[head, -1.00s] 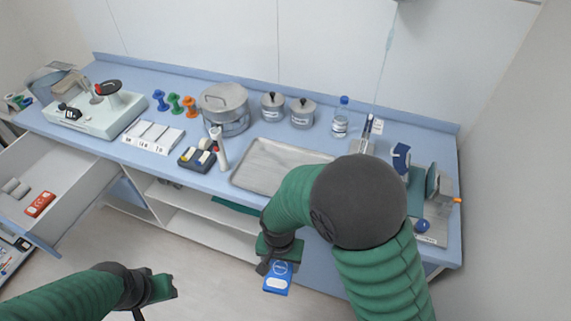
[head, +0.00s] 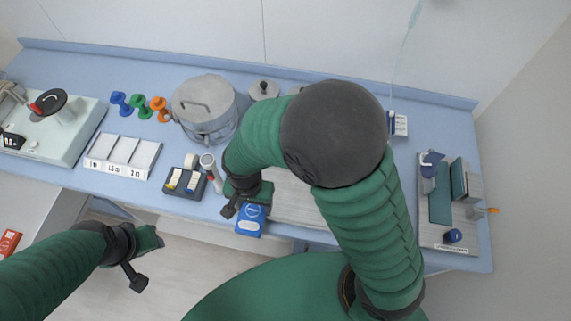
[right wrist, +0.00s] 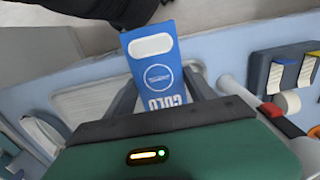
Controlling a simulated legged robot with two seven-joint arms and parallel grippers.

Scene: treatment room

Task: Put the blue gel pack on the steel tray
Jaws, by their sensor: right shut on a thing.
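The blue gel pack (head: 250,222) is a flat blue pouch with a white label. My right gripper (head: 247,204) is shut on it and holds it near the counter's front edge, by the left front part of the steel tray. In the right wrist view the pack (right wrist: 158,72) stands out between the two fingers, with "COLD" lettering near the gripper. The steel tray (head: 290,204) lies on the counter, largely hidden behind my right arm. My left gripper (head: 146,259) is at lower left, away from the counter and seemingly empty; its finger opening is unclear.
A stand with a green panel (head: 440,205) is at the right. My right arm hides the counter's middle.

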